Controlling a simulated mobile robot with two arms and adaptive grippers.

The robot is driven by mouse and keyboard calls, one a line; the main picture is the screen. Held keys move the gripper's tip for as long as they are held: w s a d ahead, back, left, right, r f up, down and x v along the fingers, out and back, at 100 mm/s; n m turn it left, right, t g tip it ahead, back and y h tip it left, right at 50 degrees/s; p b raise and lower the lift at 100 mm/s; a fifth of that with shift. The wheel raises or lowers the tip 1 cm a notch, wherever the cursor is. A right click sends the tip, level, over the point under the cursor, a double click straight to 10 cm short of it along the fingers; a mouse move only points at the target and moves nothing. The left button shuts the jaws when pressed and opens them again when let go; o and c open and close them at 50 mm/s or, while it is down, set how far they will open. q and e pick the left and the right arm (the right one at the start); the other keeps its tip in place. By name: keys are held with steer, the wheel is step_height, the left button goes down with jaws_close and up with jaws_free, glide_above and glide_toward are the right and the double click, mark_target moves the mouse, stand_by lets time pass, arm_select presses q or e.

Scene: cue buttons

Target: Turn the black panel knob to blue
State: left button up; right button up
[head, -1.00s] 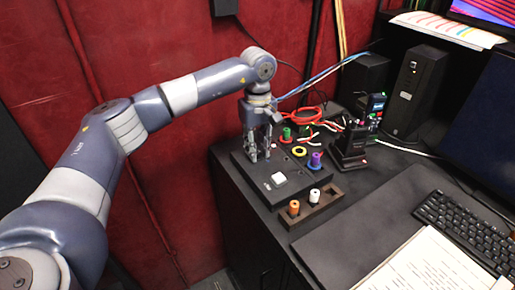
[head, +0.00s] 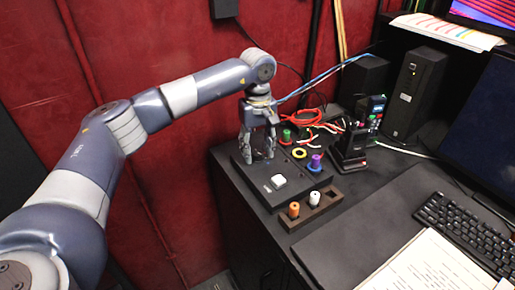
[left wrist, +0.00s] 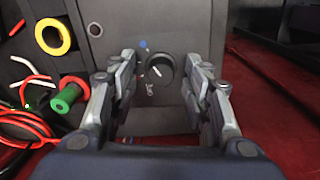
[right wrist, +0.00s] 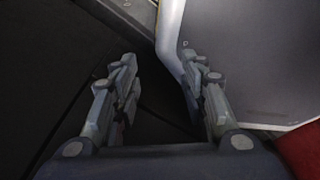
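The black panel (head: 291,185) lies on the desk's left end. Its black knob (left wrist: 160,69) shows in the left wrist view, with a short white pointer line on its face. A small blue dot (left wrist: 143,44) is on the panel, up and left of the knob. My left gripper (left wrist: 162,62) points down at the panel, open, with the knob seen between its fingers; I cannot tell whether they touch it. It also shows in the head view (head: 259,157), where it hides the knob. My right gripper (right wrist: 160,75) is open and empty, away from the panel.
A white button (head: 278,181) is on the panel. A dark tray (head: 318,210) holds orange and white spools. A black radio (head: 351,146) stands further right.

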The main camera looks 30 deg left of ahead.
mark_target(257, 153)
arm_select(q)
step_height(257, 153, up, 12)
stand_by(0.6)
stand_by(0.5)
